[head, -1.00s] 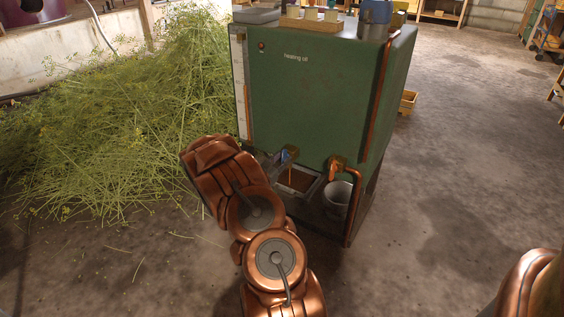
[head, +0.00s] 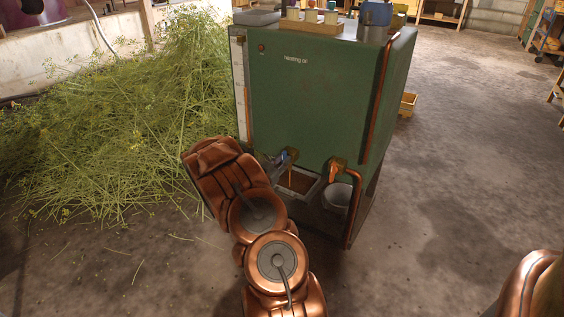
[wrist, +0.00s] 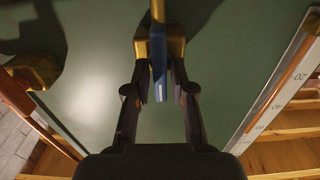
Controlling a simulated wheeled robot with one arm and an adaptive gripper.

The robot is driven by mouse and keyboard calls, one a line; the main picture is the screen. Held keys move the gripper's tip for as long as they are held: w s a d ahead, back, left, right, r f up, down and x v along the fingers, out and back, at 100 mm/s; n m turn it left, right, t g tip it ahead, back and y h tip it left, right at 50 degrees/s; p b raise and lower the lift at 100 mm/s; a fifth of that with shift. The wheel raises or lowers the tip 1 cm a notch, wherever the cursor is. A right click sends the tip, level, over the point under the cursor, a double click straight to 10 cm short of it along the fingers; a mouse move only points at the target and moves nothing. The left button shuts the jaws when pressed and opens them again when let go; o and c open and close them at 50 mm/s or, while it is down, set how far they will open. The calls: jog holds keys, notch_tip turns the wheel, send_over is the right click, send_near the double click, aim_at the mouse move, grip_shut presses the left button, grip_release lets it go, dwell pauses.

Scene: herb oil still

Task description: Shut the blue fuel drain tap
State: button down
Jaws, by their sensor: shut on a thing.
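The blue tap lever (wrist: 159,72) hangs from a brass tap body (wrist: 160,46) on the front of the green tank (head: 300,100). My gripper (wrist: 161,82) is shut on the blue lever, with one finger on each side of it. In the head view the brass tap (head: 292,154) is low on the tank front, and my gripper (head: 271,160) reaches it from the left, partly hidden by my arm. A thin brown streak shows below the tap, over a tray (head: 313,190) holding brown liquid.
A second tap (head: 336,165) with an orange handle and a copper pipe is to the right, above a grey bucket (head: 337,193). A level gauge (head: 241,90) runs up the tank's left edge. Cut herbs (head: 110,130) lie heaped at left.

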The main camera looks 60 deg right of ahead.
jog(key=shift+r+n+p, duration=0.2)
jog(key=shift+n+p, duration=0.2)
jog(key=shift+p, duration=0.6)
jog(key=n+p, duration=0.2)
jog(key=p, duration=0.1)
jog(key=shift+r+p, duration=0.15)
jog(key=shift+p, duration=0.2)
jog(key=n+p, duration=0.5)
jog(key=p, duration=0.2)
jog(key=shift+w, duration=0.2)
jog(key=n+p, duration=0.2)
jog(key=n, duration=0.1)
jog(key=f+n+p, duration=0.1)
jog(key=n+p, duration=0.1)
jog(key=n, duration=0.2)
jog(key=n+p, duration=0.3)
jog(key=shift+w+f, duration=0.15)
jog(key=shift+f+n, duration=0.1)
jog(key=shift+n, duration=0.3)
jog(key=c, duration=1.2)
grip_release()
